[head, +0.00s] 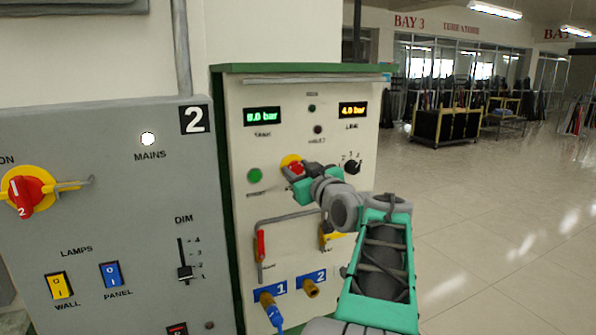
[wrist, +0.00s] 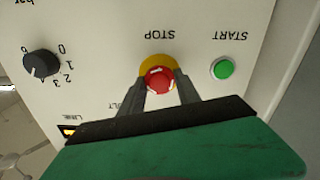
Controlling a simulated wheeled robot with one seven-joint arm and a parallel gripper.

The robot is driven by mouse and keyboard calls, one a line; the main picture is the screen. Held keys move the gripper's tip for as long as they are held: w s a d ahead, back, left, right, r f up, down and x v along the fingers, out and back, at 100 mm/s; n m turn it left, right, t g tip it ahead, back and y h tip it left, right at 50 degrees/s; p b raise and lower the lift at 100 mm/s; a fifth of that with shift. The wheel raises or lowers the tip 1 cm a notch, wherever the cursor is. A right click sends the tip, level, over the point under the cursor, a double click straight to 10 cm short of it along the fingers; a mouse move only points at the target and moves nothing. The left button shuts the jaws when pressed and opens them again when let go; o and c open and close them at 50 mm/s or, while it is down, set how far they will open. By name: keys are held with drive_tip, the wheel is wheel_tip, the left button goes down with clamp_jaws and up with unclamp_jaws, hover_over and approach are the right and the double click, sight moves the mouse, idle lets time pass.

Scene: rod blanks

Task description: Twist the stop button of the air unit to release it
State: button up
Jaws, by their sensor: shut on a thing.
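The stop button is a red mushroom head with white marks on a yellow base. It shows in the wrist view (wrist: 159,80) under the upside-down word STOP, and in the head view (head: 290,162) partly behind my gripper. My gripper (wrist: 160,82) has its two dark fingers on either side of the red head and is shut on it. In the head view my gripper (head: 297,169) reaches the panel from the right. The air unit (head: 240,90) is a cream cabinet with a green frame. Its displays read 8.0 bar at left and 4.0 bar at right.
A green start button (wrist: 222,68) sits beside the stop button. A black rotary knob (wrist: 40,64) is on its other side. Below are a red-handled lever (head: 261,245) and blue and brown hose ports. A grey panel (head: 110,220) stands at left; open floor lies right.

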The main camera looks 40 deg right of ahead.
clamp_jaws()
drive_tip(key=shift+m, duration=0.3)
drive_tip(key=m+b, duration=0.1)
drive_tip(key=m, duration=0.1)
drive_tip(key=shift+s+m, duration=0.1)
drive_tip(key=shift+m, duration=0.2)
drive_tip(key=shift+s+r+m+b, duration=0.15)
drive_tip(key=shift+m+b, duration=0.35)
drive_tip(key=shift+m, duration=1.8)
